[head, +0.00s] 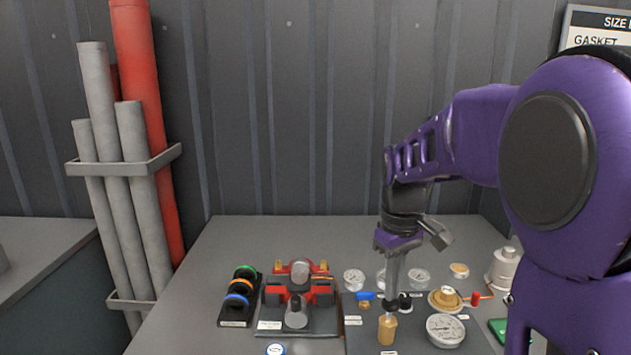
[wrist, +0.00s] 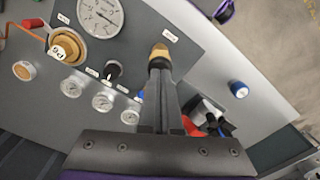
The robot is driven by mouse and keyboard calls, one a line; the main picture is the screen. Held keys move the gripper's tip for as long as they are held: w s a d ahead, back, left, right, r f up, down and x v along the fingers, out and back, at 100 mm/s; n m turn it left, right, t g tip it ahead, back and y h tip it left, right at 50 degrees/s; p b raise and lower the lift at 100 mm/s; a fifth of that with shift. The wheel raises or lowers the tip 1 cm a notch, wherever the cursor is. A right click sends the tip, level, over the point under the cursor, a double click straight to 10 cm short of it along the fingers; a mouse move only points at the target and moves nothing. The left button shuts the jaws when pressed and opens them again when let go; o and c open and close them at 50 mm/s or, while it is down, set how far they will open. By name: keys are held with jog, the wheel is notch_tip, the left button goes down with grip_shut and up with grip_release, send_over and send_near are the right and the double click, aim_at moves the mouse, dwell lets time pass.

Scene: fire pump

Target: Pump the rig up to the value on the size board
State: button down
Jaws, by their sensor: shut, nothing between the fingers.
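The size board (head: 596,22) is at the upper right of the head view, cut off by the frame edge and partly behind my arm. "SIZE" and "GASKET" show on it; no value is readable. The rig's panel (wrist: 205,58) carries a large dial gauge (head: 445,330), also in the wrist view (wrist: 100,15); its reading is too small to tell. My gripper (head: 391,309) points down, shut and empty, its tips at or just above a tan knob (head: 387,330). The knob also shows beyond the fingertips in the wrist view (wrist: 159,53); contact is unclear.
Small gauges (head: 354,279), a blue-handled valve (head: 366,296), a black knob (head: 405,302) and a round brass cap (head: 446,297) crowd around my gripper. A red pump-like fitting (head: 298,290) and coloured rings (head: 240,287) stand left. Pipes lean at far left. The bench's back left is clear.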

jog(key=shift+f, duration=0.1)
jog(key=shift+f+b, duration=0.95)
jog(key=shift+f, duration=0.5)
jog(key=shift+r, duration=0.15)
jog(key=shift+r+p, duration=1.35)
jog(key=shift+r, duration=0.05)
jog(key=shift+f, duration=0.1)
